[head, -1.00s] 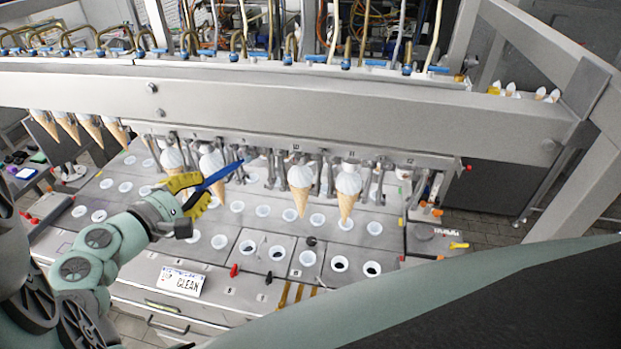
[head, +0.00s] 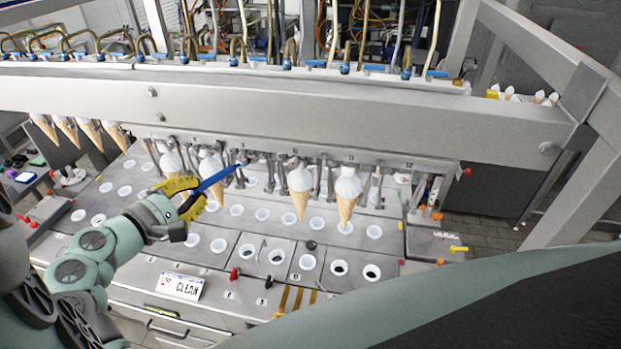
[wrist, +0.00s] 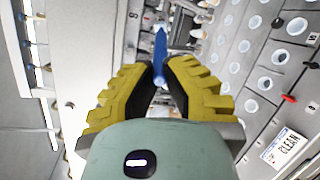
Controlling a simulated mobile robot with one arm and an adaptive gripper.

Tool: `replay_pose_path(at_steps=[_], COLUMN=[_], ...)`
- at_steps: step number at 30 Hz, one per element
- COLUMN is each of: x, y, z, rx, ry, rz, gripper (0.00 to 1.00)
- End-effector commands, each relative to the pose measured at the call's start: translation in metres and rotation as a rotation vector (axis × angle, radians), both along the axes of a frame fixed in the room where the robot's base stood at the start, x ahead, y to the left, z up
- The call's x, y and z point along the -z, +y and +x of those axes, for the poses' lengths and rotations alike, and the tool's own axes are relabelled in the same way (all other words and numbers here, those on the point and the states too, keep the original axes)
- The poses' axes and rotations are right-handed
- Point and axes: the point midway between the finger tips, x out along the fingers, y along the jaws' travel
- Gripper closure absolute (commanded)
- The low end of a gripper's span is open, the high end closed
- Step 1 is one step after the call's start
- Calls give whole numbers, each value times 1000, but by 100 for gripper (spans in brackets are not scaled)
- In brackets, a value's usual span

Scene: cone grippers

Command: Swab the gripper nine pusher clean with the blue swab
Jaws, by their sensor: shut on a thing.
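My gripper (head: 187,199), with yellow and black fingers, is shut on the blue swab (head: 217,177). The swab points up and to the right, its tip close to the row of cone grippers under the long beam, just right of a held cone (head: 210,167). The wrist view shows the swab (wrist: 160,50) sticking straight out between the fingertips (wrist: 160,80). The gripper nine pusher cannot be told apart clearly; the tip overlaps metal parts (head: 243,160) in that area, and I cannot tell whether it touches them.
More cones hang at the right (head: 347,191) and far left (head: 66,130). The long steel beam (head: 300,110) runs above the grippers. Below lies a steel deck with rows of white-rimmed holes (head: 307,262) and a sign reading CLEAN (head: 180,286).

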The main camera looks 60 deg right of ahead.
Motion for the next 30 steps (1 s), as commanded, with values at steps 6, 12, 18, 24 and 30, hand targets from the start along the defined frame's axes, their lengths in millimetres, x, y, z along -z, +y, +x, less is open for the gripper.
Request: replay_pose_path(at_steps=[6,12,18,24,30], x=[-1,0,0,-1,0], y=[-2,-5,-1,-3,-8], z=[-6,-11,1,-3,-12], rx=[0,0,-2,1,3], ry=[0,0,-1,0,1], rz=[-1,0,1,0,-1], gripper=[100,100,100,100,100])
